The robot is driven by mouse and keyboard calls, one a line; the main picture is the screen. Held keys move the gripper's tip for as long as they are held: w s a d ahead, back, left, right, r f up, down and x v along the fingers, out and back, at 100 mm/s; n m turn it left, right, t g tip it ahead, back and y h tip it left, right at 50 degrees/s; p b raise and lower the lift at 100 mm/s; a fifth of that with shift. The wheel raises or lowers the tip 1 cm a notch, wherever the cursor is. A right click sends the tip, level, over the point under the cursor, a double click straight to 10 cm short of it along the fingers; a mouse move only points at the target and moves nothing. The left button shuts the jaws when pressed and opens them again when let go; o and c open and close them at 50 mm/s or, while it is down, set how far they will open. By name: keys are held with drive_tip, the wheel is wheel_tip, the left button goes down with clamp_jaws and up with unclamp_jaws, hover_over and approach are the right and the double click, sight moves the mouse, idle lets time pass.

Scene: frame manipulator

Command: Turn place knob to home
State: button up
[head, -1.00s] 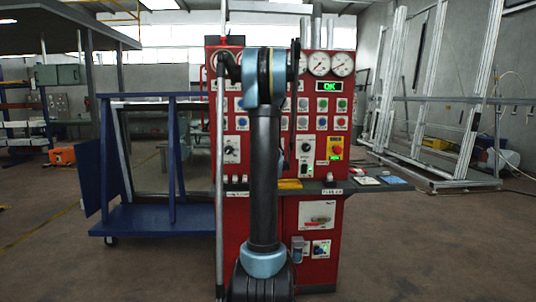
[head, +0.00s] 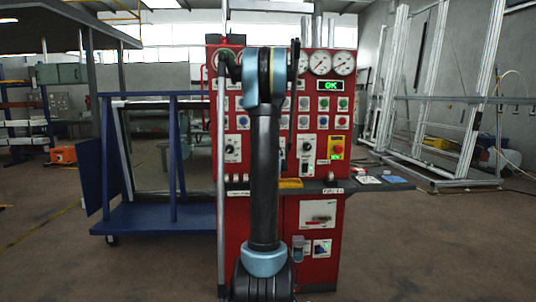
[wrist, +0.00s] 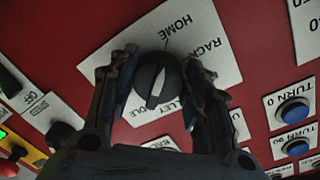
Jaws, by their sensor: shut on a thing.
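The place knob (wrist: 153,83) is black and round with a white pointer mark. It sits on a white label plate (wrist: 215,45) reading HOME, RACK and other partly covered words. The white mark points down in the picture, away from HOME at the top. My gripper (wrist: 161,78) has a finger on each side of the knob and is shut on it. In the head view my arm covers the gripper and this knob.
The red control panel (head: 313,170) carries gauges, buttons and a green OK display (head: 330,86). In the wrist view, blue buttons (wrist: 293,112) lie to the right and another black knob (wrist: 62,136) at lower left. A blue cart (head: 165,216) stands left of the panel.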

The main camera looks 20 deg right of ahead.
drive_tip(key=shift+w+n, duration=0.15)
drive_tip(key=shift+n, duration=0.35)
idle(0.3)
drive_tip(key=o, duration=1.1)
drive_tip(key=shift+c, duration=0.2)
drive_tip(key=shift+s, duration=0.2)
drive_tip(key=v, duration=1.1)
drive_tip(key=shift+s+a, duration=0.2)
drive_tip(key=shift+a, duration=0.2)
